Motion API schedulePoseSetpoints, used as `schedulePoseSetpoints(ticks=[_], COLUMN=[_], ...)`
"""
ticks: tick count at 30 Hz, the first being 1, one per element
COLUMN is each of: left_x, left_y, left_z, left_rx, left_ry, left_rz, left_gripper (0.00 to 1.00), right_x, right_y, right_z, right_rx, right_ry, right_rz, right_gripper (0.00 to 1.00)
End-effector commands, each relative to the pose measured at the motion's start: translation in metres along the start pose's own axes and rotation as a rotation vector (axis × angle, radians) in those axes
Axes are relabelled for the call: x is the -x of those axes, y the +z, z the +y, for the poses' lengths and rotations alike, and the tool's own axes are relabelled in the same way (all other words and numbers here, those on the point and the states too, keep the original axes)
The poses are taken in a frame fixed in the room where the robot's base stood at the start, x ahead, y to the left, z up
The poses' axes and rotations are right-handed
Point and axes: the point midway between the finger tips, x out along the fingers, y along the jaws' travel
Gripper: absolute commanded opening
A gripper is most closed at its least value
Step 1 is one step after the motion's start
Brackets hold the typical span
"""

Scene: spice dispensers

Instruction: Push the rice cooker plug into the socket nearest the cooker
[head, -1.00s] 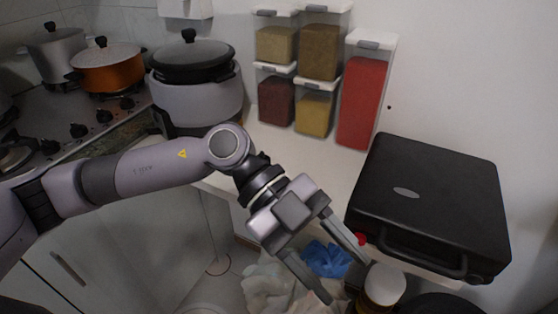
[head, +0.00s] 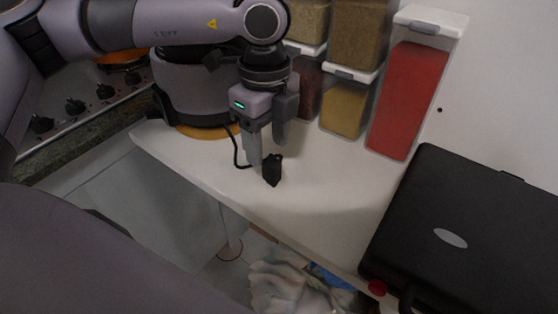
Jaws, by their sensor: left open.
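The rice cooker (head: 190,92) is grey with a dark base and stands on the white counter, its top hidden behind my left arm. Its black plug (head: 272,170) is on the counter in front of it, with a black cord (head: 237,150) running back toward the cooker. My left gripper (head: 267,155) points down just over the plug, its fingers apart. One finger is close beside the plug; I cannot tell whether they touch. No socket can be made out in this view. My right gripper is not in view.
Clear containers, one with red contents (head: 402,100), stand along the wall behind the gripper. A black case-like appliance (head: 470,225) is at the right. The white counter (head: 330,195) is bare between. Cloths (head: 285,285) lie below the counter edge. The stove is at the left.

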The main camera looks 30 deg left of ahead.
Motion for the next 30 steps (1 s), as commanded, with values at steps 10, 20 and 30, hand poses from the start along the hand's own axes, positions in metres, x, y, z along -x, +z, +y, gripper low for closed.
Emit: schedulePoseSetpoints(ticks=[10, 20, 30], left_x=[-0.047, -0.063, -0.063], left_y=[-0.003, -0.003, -0.003], left_z=[0.0, 0.0, 0.0], left_rx=[-0.003, -0.003, -0.003], left_ry=[0.004, 0.0, 0.001], left_rz=[0.001, 0.003, 0.003], left_gripper=[0.55, 0.55, 0.0], right_x=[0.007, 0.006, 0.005], right_y=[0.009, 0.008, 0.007], right_z=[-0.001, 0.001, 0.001], right_rx=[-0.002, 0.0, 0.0], right_ry=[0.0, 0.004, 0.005], right_rz=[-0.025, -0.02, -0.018], right_gripper=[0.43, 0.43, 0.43])
